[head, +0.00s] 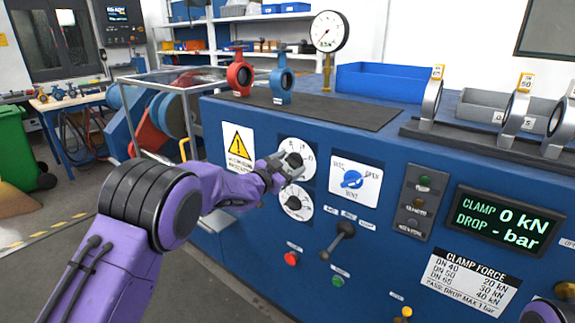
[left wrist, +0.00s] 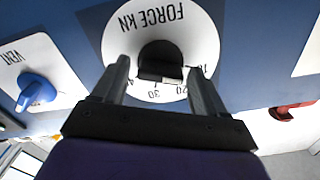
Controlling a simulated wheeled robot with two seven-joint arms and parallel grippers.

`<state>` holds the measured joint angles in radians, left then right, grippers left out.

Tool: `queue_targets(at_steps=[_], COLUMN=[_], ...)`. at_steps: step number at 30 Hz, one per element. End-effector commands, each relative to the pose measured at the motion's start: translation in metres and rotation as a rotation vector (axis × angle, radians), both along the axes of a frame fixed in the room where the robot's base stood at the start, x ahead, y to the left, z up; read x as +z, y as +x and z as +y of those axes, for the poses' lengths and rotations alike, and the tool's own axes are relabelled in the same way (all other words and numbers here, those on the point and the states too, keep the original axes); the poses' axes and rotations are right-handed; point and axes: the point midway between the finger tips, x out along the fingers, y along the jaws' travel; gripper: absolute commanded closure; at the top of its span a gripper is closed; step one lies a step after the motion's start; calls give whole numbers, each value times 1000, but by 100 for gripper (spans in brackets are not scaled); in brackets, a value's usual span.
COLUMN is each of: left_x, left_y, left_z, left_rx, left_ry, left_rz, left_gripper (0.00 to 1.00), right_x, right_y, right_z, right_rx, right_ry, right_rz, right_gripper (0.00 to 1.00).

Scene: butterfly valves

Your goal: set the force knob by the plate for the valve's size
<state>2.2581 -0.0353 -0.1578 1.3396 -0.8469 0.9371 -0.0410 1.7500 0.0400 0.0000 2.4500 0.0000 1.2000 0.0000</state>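The force knob is a black knob (left wrist: 160,58) on a white dial marked FORCE kN (left wrist: 150,18), with 10, 20 and 30 readable. My left gripper (left wrist: 159,70) has one finger on each side of the knob, with gaps visible. In the head view my left gripper (head: 287,167) covers part of the upper dial (head: 297,145). The exact knob setting is unclear. The clamp force plate (head: 470,280) reads DN 40 20 kN, DN 50 30 kN, DN 65 40 kN. A red valve (head: 240,76) and a blue valve (head: 281,84) stand on the bench top; their sizes are unreadable.
A second dial (head: 296,203) lies just below. A blue vent knob (head: 351,180) and a black lever (head: 340,238) are to the right. The display (head: 506,222) reads clamp 0 kN. A gauge (head: 328,32) and several tagged grey rings, one a ring (head: 516,112), stand on top.

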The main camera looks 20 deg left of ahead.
Motion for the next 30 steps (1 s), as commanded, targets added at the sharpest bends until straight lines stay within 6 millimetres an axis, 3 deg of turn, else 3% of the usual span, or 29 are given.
queue_targets(at_steps=[1, 4, 17, 30], left_x=[0, 0, -2, -5], left_y=[0, 0, -1, -1], left_z=[0, 0, 1, 0], left_rx=[0, 0, 2, 1], left_ry=[0, 0, 72, 397], left_rz=[0, 0, -27, -145], left_gripper=[46, 79, 79, 79], right_x=[0, 0, -9, -43], right_y=[0, 0, 0, 0], right_z=[0, 0, 0, 0], right_rx=[0, 0, 0, 0], right_ry=[0, 0, 0, 0], right_rz=[0, 0, 0, 0], right_gripper=[30, 30, 30, 30])
